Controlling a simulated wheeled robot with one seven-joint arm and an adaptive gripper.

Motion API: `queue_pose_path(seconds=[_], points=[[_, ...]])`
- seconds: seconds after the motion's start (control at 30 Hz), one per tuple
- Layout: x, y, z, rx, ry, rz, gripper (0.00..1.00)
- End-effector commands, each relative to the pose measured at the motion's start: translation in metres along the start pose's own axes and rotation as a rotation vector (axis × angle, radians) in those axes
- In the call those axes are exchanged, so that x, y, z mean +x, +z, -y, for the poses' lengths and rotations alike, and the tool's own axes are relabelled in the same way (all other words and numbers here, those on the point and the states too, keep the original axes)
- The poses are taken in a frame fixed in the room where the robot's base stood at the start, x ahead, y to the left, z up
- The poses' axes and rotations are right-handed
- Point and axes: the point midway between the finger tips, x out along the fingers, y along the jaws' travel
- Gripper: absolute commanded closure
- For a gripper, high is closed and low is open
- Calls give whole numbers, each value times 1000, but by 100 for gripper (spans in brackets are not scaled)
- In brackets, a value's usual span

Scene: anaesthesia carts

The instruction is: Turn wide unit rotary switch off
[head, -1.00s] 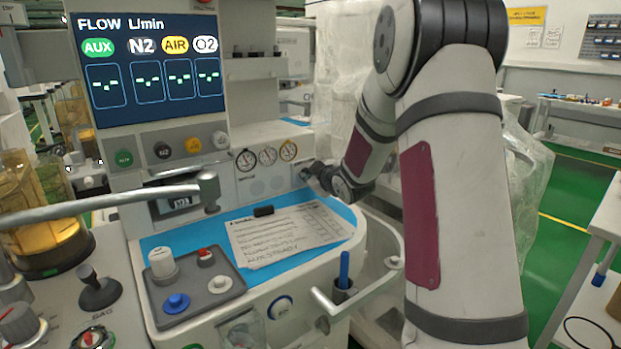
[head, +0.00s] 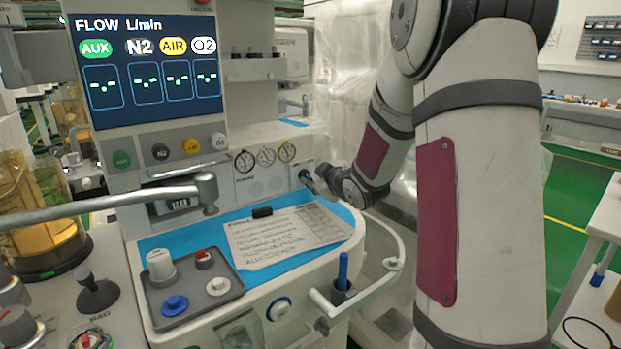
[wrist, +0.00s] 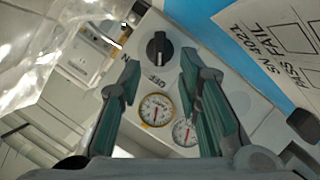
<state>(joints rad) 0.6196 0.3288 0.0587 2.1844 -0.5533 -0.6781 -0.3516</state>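The rotary switch (wrist: 158,48) is a black knob on a pale panel in the wrist view, with OFF lettering (wrist: 155,79) on the side nearer my gripper and other lettering, partly hidden, beside my left finger. The knob appears just beyond the fingertips; contact cannot be told. In the head view my gripper (head: 322,176) is at the right end of the console's gauge panel, where it largely hides the switch.
Round gauges (wrist: 156,110) lie beside the switch. Below the panel, a blue worktop (head: 180,241) holds a paper sheet (head: 285,235) and a grey tray with knobs (head: 217,285). A white rail (head: 375,290) curves around the front right. Plastic-wrapped equipment (head: 345,70) stands behind my arm.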

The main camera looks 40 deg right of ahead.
Motion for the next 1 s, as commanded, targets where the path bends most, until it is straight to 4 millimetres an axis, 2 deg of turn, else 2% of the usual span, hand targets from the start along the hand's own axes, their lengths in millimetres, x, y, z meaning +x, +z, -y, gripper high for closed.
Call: queue_pose_path(seconds=[0.03,0.2,0.4,1.0], points=[[-12,0,-1,0,2,0,68],[-43,0,-1,-1,2,0,68],[-63,0,0,0,1,0,68],[-67,0,0,0,0,0,68]])
